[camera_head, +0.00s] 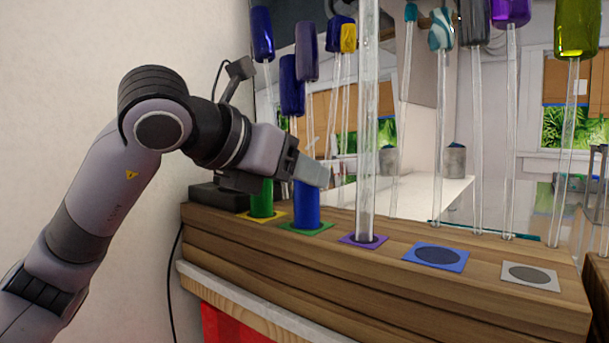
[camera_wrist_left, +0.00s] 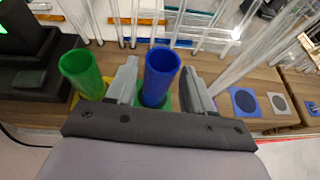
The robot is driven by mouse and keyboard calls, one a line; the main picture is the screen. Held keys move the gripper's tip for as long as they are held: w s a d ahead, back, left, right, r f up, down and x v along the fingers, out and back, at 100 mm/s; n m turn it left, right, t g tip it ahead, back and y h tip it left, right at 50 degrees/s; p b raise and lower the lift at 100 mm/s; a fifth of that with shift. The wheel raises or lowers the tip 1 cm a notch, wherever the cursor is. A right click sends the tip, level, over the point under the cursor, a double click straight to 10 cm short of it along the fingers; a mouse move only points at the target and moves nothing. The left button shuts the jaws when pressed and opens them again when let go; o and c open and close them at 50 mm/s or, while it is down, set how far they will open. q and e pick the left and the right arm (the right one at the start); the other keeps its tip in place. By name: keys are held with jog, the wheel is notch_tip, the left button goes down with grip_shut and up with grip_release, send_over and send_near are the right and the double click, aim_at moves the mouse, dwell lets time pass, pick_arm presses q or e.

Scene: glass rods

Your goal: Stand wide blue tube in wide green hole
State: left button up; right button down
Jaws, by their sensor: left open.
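The wide blue tube (camera_head: 306,208) stands upright on the green-bordered hole (camera_head: 318,232) in the wooden block. In the left wrist view the blue tube (camera_wrist_left: 161,76) rises between the two fingers of my left gripper (camera_wrist_left: 160,88), with a gap on each side. The gripper is open, and in the head view its finger (camera_head: 312,172) is at the tube's upper part and hides its top. A bit of the green square (camera_wrist_left: 168,104) shows by the tube's base in the wrist view. My right gripper is not in view.
A green tube (camera_head: 262,199) stands close on the left, in the yellow-bordered hole (camera_head: 263,216). A tall clear rod (camera_head: 367,120) stands in the purple-bordered hole (camera_head: 362,241) on the right. The blue (camera_head: 434,256) and grey (camera_head: 529,275) bordered holes are empty. Several capped glass rods stand behind.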

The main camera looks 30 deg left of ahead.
pick_arm(q)
jog(key=v, duration=0.8)
jog(key=shift+s+p, duration=0.25)
jog(key=shift+p, duration=0.15)
dwell(0.6)
